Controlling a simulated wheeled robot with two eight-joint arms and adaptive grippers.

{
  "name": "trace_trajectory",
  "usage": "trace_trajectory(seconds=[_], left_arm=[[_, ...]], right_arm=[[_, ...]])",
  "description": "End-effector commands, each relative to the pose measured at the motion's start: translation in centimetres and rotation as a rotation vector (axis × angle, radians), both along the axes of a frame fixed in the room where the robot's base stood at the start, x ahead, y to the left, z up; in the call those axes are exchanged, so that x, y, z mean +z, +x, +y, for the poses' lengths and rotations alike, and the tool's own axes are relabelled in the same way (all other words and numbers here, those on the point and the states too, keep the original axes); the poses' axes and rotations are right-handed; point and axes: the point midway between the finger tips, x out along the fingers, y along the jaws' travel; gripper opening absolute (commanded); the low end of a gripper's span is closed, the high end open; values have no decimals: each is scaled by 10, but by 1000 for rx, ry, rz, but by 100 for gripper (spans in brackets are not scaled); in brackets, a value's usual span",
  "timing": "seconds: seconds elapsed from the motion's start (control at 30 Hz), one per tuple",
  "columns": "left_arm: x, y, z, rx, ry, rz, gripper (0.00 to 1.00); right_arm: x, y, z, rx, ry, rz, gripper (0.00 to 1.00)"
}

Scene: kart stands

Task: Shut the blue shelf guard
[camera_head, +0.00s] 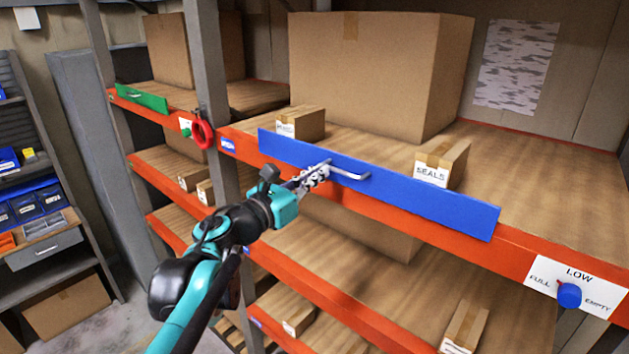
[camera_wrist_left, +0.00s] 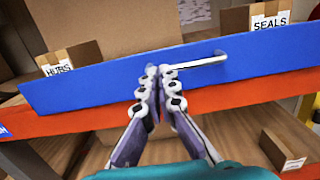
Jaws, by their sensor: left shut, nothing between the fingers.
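The blue shelf guard (camera_head: 430,197) is a long flat panel along the front edge of the orange-edged shelf, with a grey bar handle (camera_head: 350,175) at its middle. In the left wrist view the guard (camera_wrist_left: 90,93) spans the picture, and its handle (camera_wrist_left: 200,63) sticks out toward me. My left gripper (camera_head: 322,170) is shut and empty at the left end of the handle. In the left wrist view its fingertips (camera_wrist_left: 158,72) are together in front of the guard, beside the handle's left end; I cannot tell whether they touch it. My right gripper is not in view.
Behind the guard stand a SEALS box (camera_head: 441,163), a small HUBS box (camera_wrist_left: 72,62) and a large carton (camera_head: 375,75). A green guard (camera_head: 142,97) and a blue knob (camera_head: 569,295) sit on the shelf edges.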

Motion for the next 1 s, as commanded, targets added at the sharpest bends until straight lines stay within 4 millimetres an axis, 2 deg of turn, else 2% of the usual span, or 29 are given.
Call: trace_trajectory(seconds=[0.43, 1.0], left_arm=[[10, 6, -5, -1, -1, 0, 0], [7, 7, -6, -2, -3, -1, 0]], right_arm=[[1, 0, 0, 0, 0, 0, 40], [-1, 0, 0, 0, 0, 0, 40]])
